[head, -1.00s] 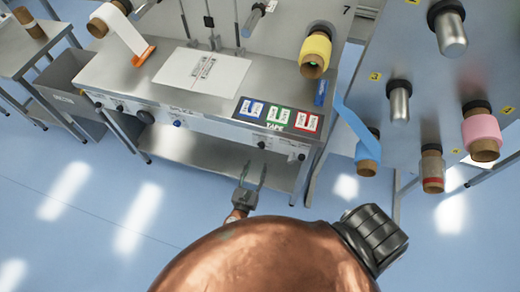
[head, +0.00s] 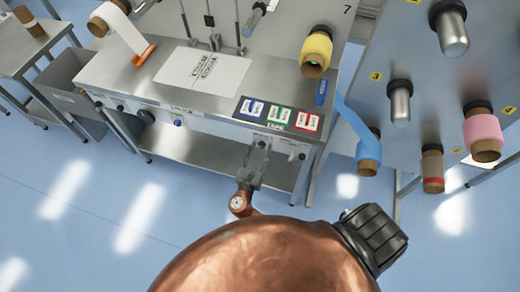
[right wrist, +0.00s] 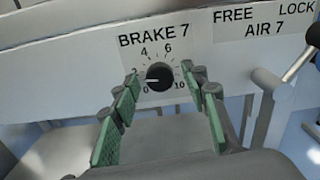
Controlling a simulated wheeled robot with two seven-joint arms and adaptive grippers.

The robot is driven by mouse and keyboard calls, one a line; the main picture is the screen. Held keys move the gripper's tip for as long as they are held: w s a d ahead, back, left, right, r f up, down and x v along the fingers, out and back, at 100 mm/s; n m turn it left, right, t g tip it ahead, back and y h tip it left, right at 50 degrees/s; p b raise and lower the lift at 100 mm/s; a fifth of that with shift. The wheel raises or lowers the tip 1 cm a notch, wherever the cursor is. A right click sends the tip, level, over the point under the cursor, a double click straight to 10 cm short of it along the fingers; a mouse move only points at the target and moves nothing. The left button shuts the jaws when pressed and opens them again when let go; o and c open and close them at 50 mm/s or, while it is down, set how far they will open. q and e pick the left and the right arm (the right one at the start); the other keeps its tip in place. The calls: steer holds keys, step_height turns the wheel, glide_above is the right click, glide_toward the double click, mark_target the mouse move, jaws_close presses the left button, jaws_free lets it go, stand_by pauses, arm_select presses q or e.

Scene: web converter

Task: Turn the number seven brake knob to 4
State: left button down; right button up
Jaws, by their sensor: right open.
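The number seven brake knob (right wrist: 159,76) is a small round black knob on the front panel, under the label "BRAKE 7" (right wrist: 155,39). Its white mark points left, to between 0 and 2 on the printed 0 to 10 dial. My right gripper (right wrist: 163,88) is open, with its green-padded fingers apart to the left and right of the knob in the right wrist view. I cannot tell whether either finger touches it. In the head view my right gripper (head: 259,153) is at the front panel under the tape labels, and the knob is not clear there. My left gripper is not in view.
The "AIR 7" FREE/LOCK lever (right wrist: 299,65) is right of the knob. The steel bench (head: 120,70) carries a white sheet (head: 196,75) and coloured tape labels (head: 278,115). A panel of rolls and spindles (head: 415,60) stands at right. The lower shelf (head: 190,148) is bare.

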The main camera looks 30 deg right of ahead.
jaws_close()
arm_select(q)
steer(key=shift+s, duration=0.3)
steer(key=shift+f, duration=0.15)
arm_select(e)
steer(key=shift+m, duration=0.4)
steer(key=m+b, duration=0.2)
steer(key=m, duration=0.2)
steer(key=shift+f+m, duration=0.15)
steer(key=shift+m, duration=0.15)
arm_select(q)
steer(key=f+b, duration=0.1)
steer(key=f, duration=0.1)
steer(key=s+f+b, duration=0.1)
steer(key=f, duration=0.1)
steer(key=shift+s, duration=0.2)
arm_select(e)
steer(key=m, duration=0.5)
steer(key=shift+m, duration=0.3)
jaws_free()
